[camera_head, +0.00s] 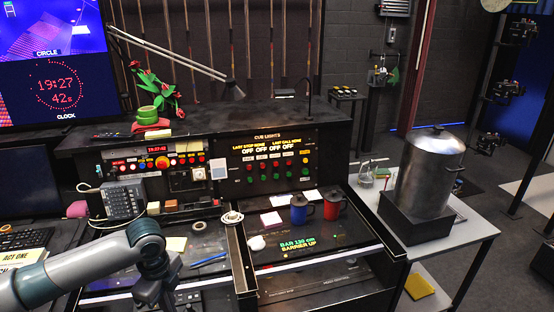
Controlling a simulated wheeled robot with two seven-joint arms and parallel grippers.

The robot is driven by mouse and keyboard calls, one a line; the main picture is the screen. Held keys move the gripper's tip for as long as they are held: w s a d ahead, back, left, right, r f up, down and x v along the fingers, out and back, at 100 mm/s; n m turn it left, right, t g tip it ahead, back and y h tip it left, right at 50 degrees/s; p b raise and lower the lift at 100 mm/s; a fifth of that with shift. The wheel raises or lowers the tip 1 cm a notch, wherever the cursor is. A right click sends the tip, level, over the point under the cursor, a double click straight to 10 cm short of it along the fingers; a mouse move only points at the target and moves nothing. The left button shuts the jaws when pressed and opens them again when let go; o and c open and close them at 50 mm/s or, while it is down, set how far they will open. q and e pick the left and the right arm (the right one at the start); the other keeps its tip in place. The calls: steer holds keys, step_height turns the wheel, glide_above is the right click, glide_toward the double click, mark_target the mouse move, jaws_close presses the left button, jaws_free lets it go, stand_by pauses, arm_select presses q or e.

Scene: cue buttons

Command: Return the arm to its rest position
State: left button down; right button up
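My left arm comes in from the lower left, over the front of the desk. Its dark gripper (154,292) hangs near the bottom edge, and its fingertips are not clear, so I cannot tell whether it is open or shut. The cue lights panel (277,164) stands upright behind it to the right, with red, green and yellow buttons and several "OFF" readouts. My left gripper is apart from this panel. My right gripper is not in view.
A blue mug (299,209) and a red mug (333,204) stand on the desk right of my arm. A grey keypad box (123,200) sits behind the arm. A metal urn (428,172) stands on a side table (468,226) at right. A lamp (232,87) overhangs the console.

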arm_select(q)
steer(key=w+d+f+n+t+h+b, duration=0.1)
steer(key=w+d+f+n+b, duration=0.15)
steer(key=f, duration=0.95)
steer(key=w+d+f+n+t+h+b, duration=0.1)
steer(key=w+f+n+t+b, duration=0.2)
steer(key=f, duration=0.8)
steer(key=s+a+f+n+b, duration=0.1)
steer(key=s+f+n+b, duration=0.2)
steer(key=f, duration=0.8)
steer(key=s+a+f+n+b, duration=0.1)
steer(key=s+f+n, duration=0.3)
steer(key=f, duration=0.7)
steer(key=s+a+f+n+g+y+b, duration=0.1)
steer(key=s+a+f+n+y+b, duration=0.2)
steer(key=s+f, duration=1.7)
steer(key=s+d+f+n+g+b, duration=0.1)
steer(key=s+f, duration=0.3)
steer(key=s, duration=1)
steer(key=s+d+f+n+g+h+b, duration=0.1)
steer(key=s+f, duration=0.3)
steer(key=s, duration=1)
steer(key=shift+s+d+n+b, duration=0.25)
steer(key=shift+d+n+b, duration=0.2)
steer(key=shift+n+b, duration=0.15)
